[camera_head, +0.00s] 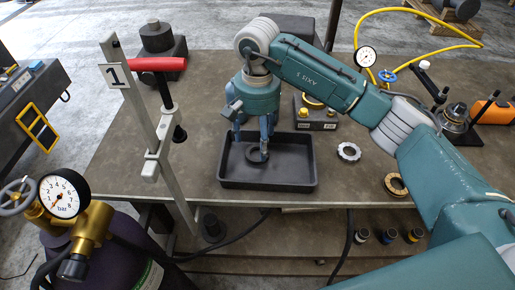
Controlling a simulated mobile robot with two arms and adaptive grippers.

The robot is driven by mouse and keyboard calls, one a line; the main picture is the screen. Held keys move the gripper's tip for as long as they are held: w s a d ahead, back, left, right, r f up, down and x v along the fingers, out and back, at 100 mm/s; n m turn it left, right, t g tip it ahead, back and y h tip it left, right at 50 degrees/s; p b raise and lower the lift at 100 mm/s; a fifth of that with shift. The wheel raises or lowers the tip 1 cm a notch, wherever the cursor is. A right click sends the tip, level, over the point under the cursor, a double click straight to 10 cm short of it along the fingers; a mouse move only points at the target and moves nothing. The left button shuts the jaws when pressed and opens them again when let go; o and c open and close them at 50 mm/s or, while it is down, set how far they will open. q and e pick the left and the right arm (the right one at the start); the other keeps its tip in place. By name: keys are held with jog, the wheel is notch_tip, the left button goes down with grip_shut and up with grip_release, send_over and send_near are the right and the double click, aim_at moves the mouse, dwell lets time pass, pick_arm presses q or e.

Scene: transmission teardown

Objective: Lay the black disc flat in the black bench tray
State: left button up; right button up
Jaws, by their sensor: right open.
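The black bench tray (300,183) is a shallow rectangular tray on the brown workbench, near the middle of the view. The black disc (253,157), dark and round, appears to lie flat on the tray floor, towards the back. My right gripper (252,147) points down over the tray, open, with its fingers at the disc. A finger covers part of the disc, and I cannot tell whether it touches it. My left gripper is out of view.
A toothed silver ring (349,152) and a brass ring (396,185) lie right of the tray. A clamp post with a red handle (157,64) stands left. A pressure gauge (62,195) is at front left.

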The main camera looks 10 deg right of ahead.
notch_tip(320, 180, up, 8)
jog(key=b, duration=0.2)
jog(key=shift+r, duration=0.1)
dwell(0.3)
